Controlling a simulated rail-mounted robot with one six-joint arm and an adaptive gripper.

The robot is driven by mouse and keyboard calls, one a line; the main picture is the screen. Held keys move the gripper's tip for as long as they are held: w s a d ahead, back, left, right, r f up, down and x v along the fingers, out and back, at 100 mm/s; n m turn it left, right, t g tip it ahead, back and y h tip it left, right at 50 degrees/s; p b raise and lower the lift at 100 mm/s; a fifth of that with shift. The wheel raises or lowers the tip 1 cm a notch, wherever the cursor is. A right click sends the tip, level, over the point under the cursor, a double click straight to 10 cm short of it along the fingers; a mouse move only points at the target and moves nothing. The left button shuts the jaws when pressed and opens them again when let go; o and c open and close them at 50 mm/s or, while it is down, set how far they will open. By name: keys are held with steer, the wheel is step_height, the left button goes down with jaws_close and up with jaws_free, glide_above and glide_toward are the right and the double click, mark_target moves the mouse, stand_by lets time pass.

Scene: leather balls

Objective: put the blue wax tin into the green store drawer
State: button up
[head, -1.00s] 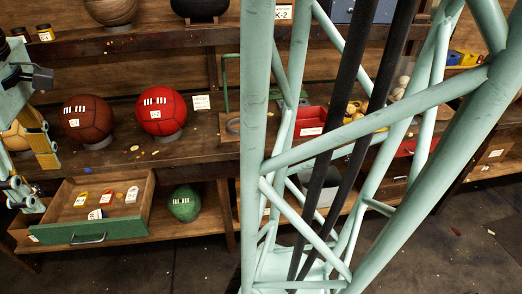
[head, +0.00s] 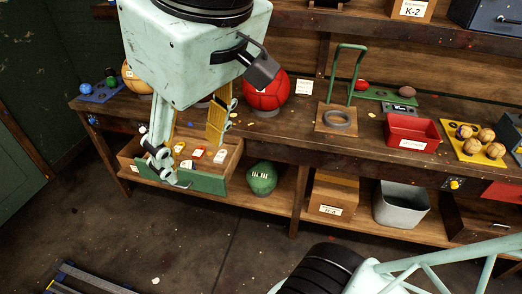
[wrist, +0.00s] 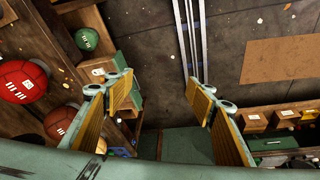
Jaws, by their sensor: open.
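The green-fronted drawer (head: 207,184) is pulled out under the bench at left in the head view. Several small tins with white labels lie inside. One near its front (head: 187,164) may be the blue wax tin, but its colour is too small to be sure of. My gripper (head: 196,160) hangs open and empty, its yellow-padded fingers overlapping the drawer in the head view and hiding part of it. In the wrist view my open gripper (wrist: 162,84) has only bare floor between its fingers. The drawer's inside is mostly hidden there.
A green ball (head: 262,178) sits right of the drawer on the lower shelf. A red ball (head: 266,92) stands on the bench above. A cardboard box (head: 331,196) and grey bin (head: 401,206) are further right. The floor (head: 200,240) in front is mostly clear.

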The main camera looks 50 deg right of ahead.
steer(key=shift+m, duration=0.5)
steer(key=s, duration=0.1)
steer(key=s+f, duration=0.1)
steer(key=s, duration=0.2)
steer(key=shift+a+f, duration=0.25)
steer(key=shift+c, duration=0.6)
